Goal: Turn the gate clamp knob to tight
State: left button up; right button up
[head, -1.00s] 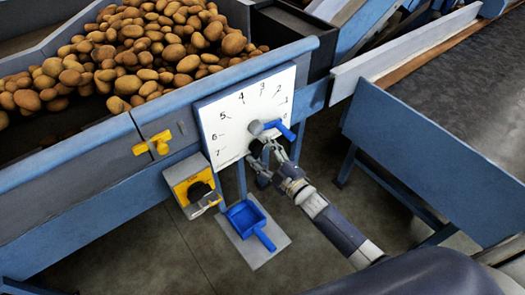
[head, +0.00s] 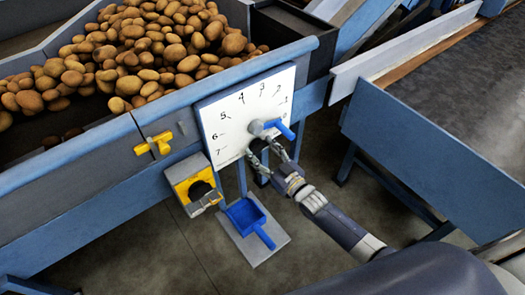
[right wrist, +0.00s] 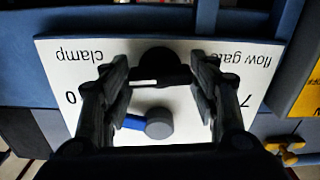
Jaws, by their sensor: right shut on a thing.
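The black gate clamp knob (right wrist: 158,58) sits on the white dial panel (right wrist: 90,75), between the upside-down words "clamp" and "flow gate". A short white mark on the knob lies about level in the right wrist view. My right gripper (head: 267,156) is at the lower edge of the panel (head: 228,118). Its two fingers stand on either side of the knob and are shut on it. In the head view the knob is mostly hidden by the fingers. My left gripper is not in view.
A blue lever (head: 284,130) on a grey hub (right wrist: 160,124) sits close to the fingers and points toward the low numbers. A yellow switch box (head: 185,178), a yellow handle (head: 153,145) and a blue scoop (head: 247,217) are left of my arm. Potatoes (head: 150,50) fill the hopper.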

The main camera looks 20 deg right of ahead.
jog(key=shift+m, duration=0.6)
jog(key=o, duration=1.1)
jog(key=shift+c, duration=0.2)
jog(key=v, duration=1.2)
